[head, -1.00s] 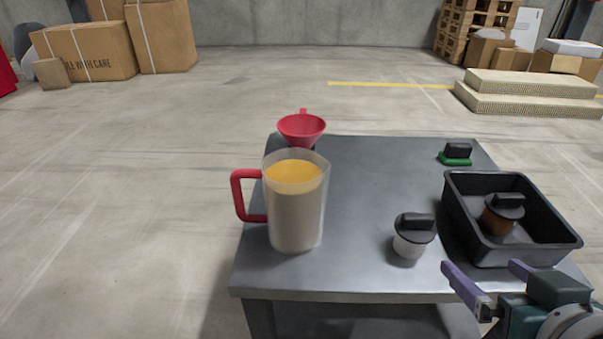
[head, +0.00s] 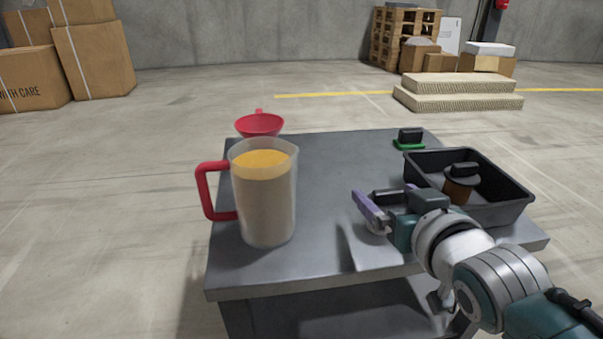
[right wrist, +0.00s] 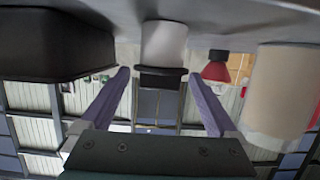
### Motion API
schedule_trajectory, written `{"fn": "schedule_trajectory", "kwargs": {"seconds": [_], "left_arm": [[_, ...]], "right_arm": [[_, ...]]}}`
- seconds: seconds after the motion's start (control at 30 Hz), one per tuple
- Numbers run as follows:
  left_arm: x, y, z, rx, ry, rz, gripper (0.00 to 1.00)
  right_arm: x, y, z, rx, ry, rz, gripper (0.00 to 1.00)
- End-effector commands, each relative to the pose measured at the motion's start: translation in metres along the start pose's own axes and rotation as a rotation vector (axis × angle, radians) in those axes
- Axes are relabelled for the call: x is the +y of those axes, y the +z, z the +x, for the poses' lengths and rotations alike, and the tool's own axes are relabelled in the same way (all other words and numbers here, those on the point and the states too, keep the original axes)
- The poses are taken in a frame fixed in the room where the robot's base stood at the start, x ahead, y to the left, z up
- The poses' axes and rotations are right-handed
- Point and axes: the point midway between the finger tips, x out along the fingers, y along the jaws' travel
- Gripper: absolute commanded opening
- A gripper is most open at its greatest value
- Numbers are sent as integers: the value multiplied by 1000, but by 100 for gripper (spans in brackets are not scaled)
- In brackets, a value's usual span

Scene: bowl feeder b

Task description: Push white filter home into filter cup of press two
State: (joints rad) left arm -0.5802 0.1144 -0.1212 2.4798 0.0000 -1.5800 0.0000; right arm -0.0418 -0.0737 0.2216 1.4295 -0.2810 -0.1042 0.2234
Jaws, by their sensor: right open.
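A small white cylinder with a black top, perhaps the white filter, stands on the table; in the head view its white lower part (head: 376,229) shows just under my right gripper (head: 364,196), which hides most of it. It also shows in the upside-down right wrist view (right wrist: 164,45), ahead of and between the two purple fingers of the right gripper (right wrist: 158,75). The fingers are open and apart, with nothing clearly held. I cannot make out a separate filter cup or a marking for press two. My left gripper is not in view.
A clear jug (head: 264,200) with a red handle and a red funnel (head: 259,124) stand on the left of the table (head: 330,160). A black tray (head: 510,213) holds a brown cup with black top (head: 460,184). A green-based black piece (head: 409,139) lies behind.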

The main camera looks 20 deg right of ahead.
Motion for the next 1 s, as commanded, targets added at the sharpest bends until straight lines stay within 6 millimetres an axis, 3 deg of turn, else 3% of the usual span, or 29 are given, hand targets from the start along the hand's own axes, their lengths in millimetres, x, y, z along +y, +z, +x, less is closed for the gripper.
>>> {"fn": "schedule_trajectory", "kwargs": {"seconds": [0.3, 1.0], "left_arm": [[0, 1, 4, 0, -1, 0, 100], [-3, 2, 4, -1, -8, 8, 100]], "right_arm": [[0, -1, 7, -1, 0, -1, 94], [0, 0, 7, -3, 0, 0, 15]]}}
